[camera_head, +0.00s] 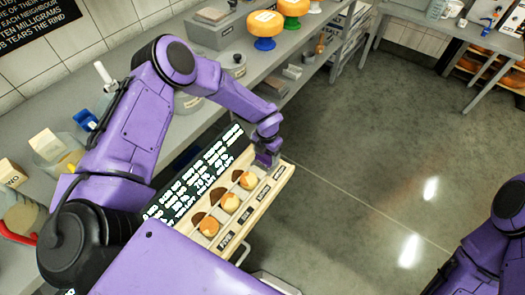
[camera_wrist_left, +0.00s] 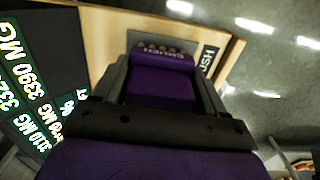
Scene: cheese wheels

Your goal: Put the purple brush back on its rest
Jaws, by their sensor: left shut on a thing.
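My left gripper (camera_head: 267,160) reaches down over the far right end of a pale wooden tray (camera_head: 284,178). In the left wrist view it is shut on the purple brush (camera_wrist_left: 160,88), which sits between its two grey fingers (camera_wrist_left: 160,75). The brush is over a grey patch of the tray (camera_wrist_left: 100,38), beside a dark label (camera_wrist_left: 208,60) whose letters end in "USH". I cannot tell whether the brush touches the tray. In the head view the brush is hidden by the gripper. My right gripper is out of view; only part of that arm shows at the lower right.
A screen with lit text (camera_head: 190,187) stands along the tray's back. The grey bench (camera_head: 180,125) holds jars and larger cheeses (camera_head: 265,23). Open floor (camera_head: 380,150) lies to the right.

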